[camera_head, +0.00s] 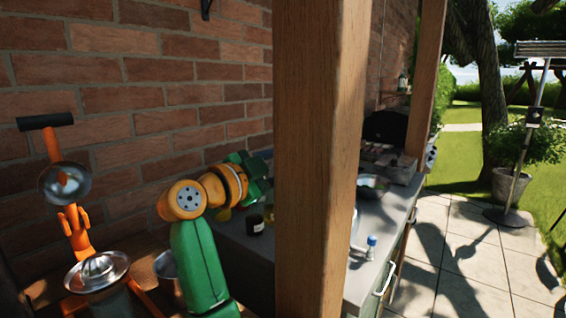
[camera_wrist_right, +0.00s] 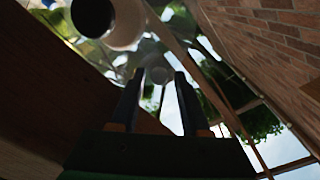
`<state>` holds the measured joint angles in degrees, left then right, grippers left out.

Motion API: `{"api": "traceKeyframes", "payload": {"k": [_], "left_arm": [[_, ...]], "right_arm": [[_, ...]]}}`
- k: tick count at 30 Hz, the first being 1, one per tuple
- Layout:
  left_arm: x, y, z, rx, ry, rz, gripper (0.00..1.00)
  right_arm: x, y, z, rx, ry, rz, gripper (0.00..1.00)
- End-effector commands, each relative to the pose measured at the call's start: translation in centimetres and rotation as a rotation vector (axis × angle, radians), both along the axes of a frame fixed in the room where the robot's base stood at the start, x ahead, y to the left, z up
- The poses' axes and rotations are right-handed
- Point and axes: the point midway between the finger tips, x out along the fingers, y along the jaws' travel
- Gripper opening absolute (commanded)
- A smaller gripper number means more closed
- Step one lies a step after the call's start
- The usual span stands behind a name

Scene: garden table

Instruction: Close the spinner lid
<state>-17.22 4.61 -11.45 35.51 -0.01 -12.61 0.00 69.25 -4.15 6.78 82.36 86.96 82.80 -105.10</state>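I cannot clearly make out the spinner or its lid in either view. In the right wrist view, my right gripper (camera_wrist_right: 159,76) is open, its two dark fingers apart. Beyond the fingertips is a glossy, see-through or mirror-like surface (camera_wrist_right: 150,52) with a small round grey spot; I cannot tell whether it is the lid or whether the fingers touch it. My left gripper is not in view.
A thick wooden post (camera_head: 318,150) blocks the middle of the head view. An orange citrus press (camera_head: 76,230) stands at the left by the brick wall (camera_head: 140,95). A dark jar (camera_head: 255,224) stands on the grey counter (camera_head: 240,245). Paving (camera_head: 470,270) lies open at right.

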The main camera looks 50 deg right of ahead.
Motion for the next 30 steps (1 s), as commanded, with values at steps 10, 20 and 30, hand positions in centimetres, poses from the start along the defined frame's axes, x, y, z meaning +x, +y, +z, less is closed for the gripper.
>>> {"api": "traceKeyframes", "payload": {"k": [10, 20, 30], "left_arm": [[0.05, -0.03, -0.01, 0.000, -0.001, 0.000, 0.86], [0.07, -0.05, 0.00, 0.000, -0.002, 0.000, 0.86], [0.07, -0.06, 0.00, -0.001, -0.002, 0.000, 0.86]], "right_arm": [[0.00, 0.03, 0.00, -0.001, 0.000, -0.001, 0.00], [-0.01, 0.03, 0.01, -0.001, 0.000, -0.001, 0.00], [-0.01, 0.03, 0.01, -0.001, 0.000, -0.001, 0.00]]}}
